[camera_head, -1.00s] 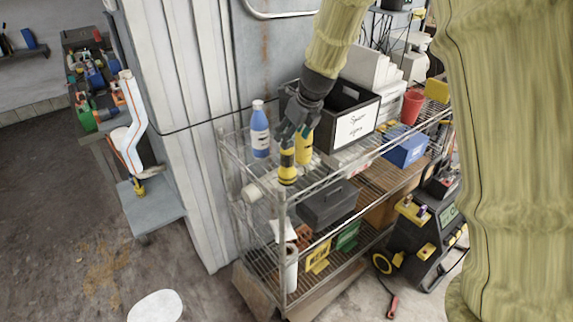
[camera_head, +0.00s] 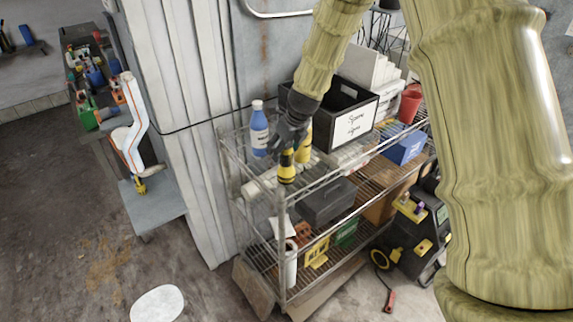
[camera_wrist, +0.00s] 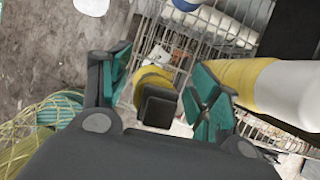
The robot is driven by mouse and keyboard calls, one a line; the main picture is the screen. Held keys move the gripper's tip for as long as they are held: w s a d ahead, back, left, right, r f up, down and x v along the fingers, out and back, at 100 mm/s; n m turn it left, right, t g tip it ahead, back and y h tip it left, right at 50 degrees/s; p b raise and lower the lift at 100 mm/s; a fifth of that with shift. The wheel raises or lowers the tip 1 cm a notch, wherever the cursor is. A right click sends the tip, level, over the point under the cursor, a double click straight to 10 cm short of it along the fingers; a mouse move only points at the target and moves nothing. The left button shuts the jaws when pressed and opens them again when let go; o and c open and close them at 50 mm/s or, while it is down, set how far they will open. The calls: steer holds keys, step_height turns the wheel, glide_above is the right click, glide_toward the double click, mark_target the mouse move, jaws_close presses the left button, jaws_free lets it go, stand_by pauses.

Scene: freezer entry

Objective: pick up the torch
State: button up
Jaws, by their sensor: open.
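The torch (camera_head: 287,172), yellow and black, stands upright near the front left corner of the wire shelf's top level. My gripper (camera_head: 289,145) is over its upper end, pointing down. In the wrist view, the torch's black end and yellow ring (camera_wrist: 153,77) show between my two open green-padded fingers (camera_wrist: 160,92). I cannot tell whether either finger touches it. My fingers hide part of the torch in the head view.
A yellow and white bottle (camera_wrist: 275,88) is close beside the right finger in the wrist view. A blue bottle (camera_head: 259,130) stands to the left on the wire shelf (camera_head: 321,184). A black "Spare signs" bin (camera_head: 354,124) is behind.

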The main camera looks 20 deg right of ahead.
steer(key=shift+c, duration=0.4)
jaws_close()
steer(key=shift+r, duration=0.1)
